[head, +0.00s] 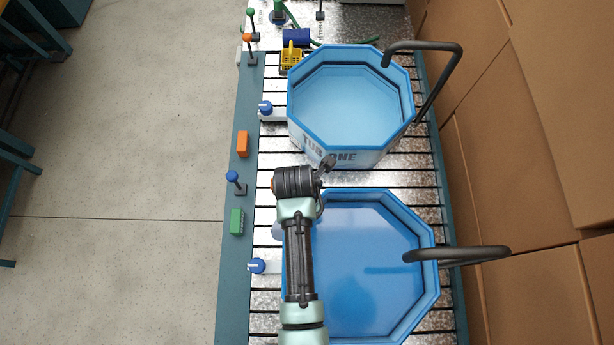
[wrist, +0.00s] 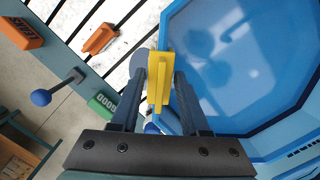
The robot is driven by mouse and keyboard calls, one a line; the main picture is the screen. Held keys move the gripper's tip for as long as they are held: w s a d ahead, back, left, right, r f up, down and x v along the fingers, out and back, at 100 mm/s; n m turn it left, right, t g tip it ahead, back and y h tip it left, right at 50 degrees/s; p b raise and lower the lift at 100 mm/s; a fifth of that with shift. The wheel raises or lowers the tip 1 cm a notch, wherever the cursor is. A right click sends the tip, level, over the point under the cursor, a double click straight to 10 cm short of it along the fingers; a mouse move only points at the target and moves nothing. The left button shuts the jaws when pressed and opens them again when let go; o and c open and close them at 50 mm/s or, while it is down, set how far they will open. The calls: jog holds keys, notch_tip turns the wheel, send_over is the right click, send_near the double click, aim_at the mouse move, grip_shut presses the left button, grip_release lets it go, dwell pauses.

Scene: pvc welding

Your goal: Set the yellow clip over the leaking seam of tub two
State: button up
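The near blue octagonal tub (head: 428,290), beyond which stands the tub marked ONE (head: 372,158), is partly covered by my arm at its left side in the head view. Its rim and inside also show at the right of the wrist view (wrist: 240,124). My gripper (wrist: 160,80) is shut on the yellow clip (wrist: 158,88), which stands between its two fingers. The clip overlaps the tub's left rim in the wrist view; I cannot tell whether it touches the rim. In the head view my arm hides the gripper and clip. I cannot make out the leaking seam.
A grey disc (wrist: 140,66) lies beside the clip at the tub's left. A blue-knobbed lever (head: 232,177), green block (head: 237,221) and orange block (head: 242,144) line the left rail. A dark bent pipe (head: 460,255) overhangs the near tub.

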jog(key=o, duration=0.3)
jog(key=shift+o, duration=0.2)
notch_tip(320, 180, up, 13)
jog(key=s+a+b, duration=0.1)
jog(key=b, duration=0.1)
jog(key=w+r+m+t+y+b, duration=0.1)
jog(key=w+r+m+t+b, duration=0.1)
jog(key=w+r+m+t, duration=0.6)
jog(key=w+r+m+t+b, duration=0.2)
jog(key=w+r+m+t, duration=0.25)
jog(key=w+r, duration=0.8)
jog(key=s+r+m+t, duration=0.3)
jog(key=r+m+t, duration=0.2)
jog(key=r, duration=0.9)
jog(key=s+r+m+t+b, duration=0.1)
jog(key=s+r+m+t, duration=0.3)
jog(key=r, duration=0.6)
jog(key=s+d+r+m+t+b, duration=0.1)
jog(key=s+r+m+t+b, duration=0.1)
jog(key=s+r+m+t, duration=0.3)
jog(key=s+r, duration=0.3)
jog(key=r, duration=0.2)
jog(key=shift+s+r, duration=0.15)
jog(key=shift+s, duration=0.15)
jog(key=shift+m, duration=0.25)
